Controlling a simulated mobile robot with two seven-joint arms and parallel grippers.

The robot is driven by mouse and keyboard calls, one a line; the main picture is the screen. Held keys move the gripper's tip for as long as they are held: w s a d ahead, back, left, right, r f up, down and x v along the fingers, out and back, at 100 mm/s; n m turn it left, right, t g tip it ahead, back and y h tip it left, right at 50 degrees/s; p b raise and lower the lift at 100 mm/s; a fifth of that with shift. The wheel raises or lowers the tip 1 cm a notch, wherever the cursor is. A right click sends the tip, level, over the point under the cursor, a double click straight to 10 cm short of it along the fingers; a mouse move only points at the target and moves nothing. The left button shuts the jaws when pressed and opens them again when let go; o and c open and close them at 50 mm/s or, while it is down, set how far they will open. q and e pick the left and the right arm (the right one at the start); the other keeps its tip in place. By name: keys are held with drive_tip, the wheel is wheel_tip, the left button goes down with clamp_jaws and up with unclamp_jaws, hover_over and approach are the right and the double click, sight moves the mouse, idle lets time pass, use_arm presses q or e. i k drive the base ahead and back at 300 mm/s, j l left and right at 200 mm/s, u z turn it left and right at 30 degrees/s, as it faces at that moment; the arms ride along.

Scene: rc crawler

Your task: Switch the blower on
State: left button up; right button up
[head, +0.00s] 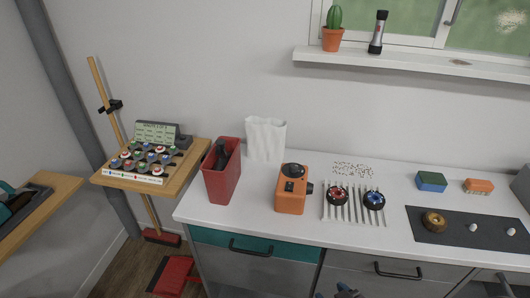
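An orange boxy device (291,195), which looks like the blower, stands upright on the white counter left of its middle. It has a black round part on top, a small dark control on its upper front and a black round part on its right side. The switch position is too small to tell. A small dark bluish part (345,291) shows at the bottom edge, below the counter front; it may be the tip of my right gripper, and its fingers cannot be made out. It is well apart from the orange device. My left gripper is not in view.
A red bin (222,172) with a dark bottle stands left of the device, a white paper bag (265,139) behind it. A white rack (340,213) with two ringed pieces is to its right, with small pale bits behind. The counter front before the device is clear.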

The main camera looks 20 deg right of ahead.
sight(289, 187)
drive_tip(key=z, duration=1.05)
